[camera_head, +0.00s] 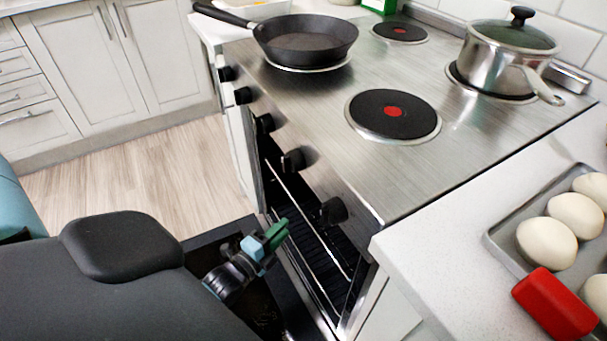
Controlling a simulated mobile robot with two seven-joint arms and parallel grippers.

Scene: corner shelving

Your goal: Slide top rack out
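The oven (348,215) stands with its door (212,238) folded down, so its dark inside shows below the knobs. The top rack (309,221) shows as a thin metal front bar inside the opening, with dark wire bars lower down behind it. My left gripper (268,238), with green and blue finger parts, is above the open door, just left of the rack's front. I cannot tell whether it touches the rack or whether its fingers are open or shut. My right gripper is not in view.
A black pan (305,40) and a lidded steel pot (505,55) stand on the hob. The white counter (425,245) at right bears a tray (507,241) with eggs and a red object (553,303). Wooden floor (130,180) is clear at left, before white cabinets (160,50).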

